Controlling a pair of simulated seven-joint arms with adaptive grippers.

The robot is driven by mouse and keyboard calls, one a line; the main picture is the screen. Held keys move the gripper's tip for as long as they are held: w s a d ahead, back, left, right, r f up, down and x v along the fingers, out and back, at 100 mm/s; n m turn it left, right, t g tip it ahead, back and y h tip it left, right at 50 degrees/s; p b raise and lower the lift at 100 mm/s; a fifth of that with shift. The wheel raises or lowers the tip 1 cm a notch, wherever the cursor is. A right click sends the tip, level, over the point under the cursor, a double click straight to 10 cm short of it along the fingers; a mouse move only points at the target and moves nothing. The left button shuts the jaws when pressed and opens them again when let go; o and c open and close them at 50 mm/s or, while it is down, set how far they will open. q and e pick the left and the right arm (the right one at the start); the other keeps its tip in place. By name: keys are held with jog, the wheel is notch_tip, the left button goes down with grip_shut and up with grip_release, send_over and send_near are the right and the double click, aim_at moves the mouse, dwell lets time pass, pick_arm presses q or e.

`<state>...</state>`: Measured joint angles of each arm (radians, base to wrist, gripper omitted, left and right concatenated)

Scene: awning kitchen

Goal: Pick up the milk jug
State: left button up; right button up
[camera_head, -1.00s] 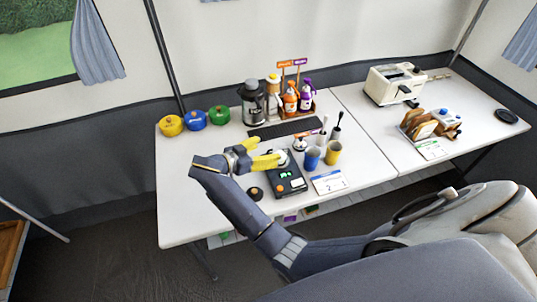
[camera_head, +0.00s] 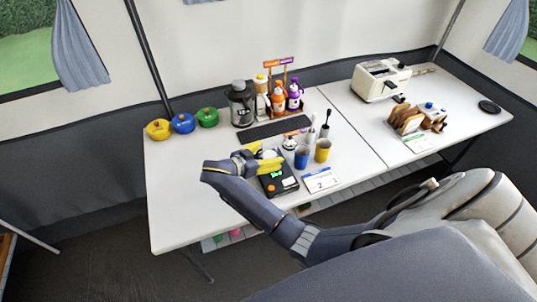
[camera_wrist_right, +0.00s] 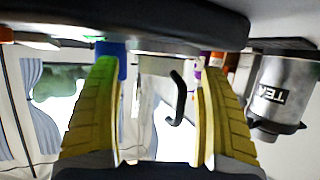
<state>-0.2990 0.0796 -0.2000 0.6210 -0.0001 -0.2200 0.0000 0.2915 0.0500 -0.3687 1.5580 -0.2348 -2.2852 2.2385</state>
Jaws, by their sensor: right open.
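A small pale jug (camera_head: 269,153), which I take to be the milk jug, stands at the back of the black scale (camera_head: 279,183). My right gripper (camera_head: 271,156) is open, with its yellow fingers on either side of the jug. In the right wrist view, whose picture is upside down, a white body (camera_wrist_right: 151,100) with a curved black handle (camera_wrist_right: 180,98) shows between the fingers. I cannot tell whether either finger touches it. The fingers hide much of the jug in the head view. My left gripper is not in view.
A blue cup (camera_head: 301,158) and a yellow cup (camera_head: 322,151) stand just right of the scale. A small silver pot (camera_head: 289,143) is close behind the fingers. The table's left front is clear.

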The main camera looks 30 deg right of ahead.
jog(key=shift+d+f, duration=0.15)
jog(key=shift+d, duration=0.2)
jog(key=c, duration=1.3)
jog(key=shift+c, duration=1)
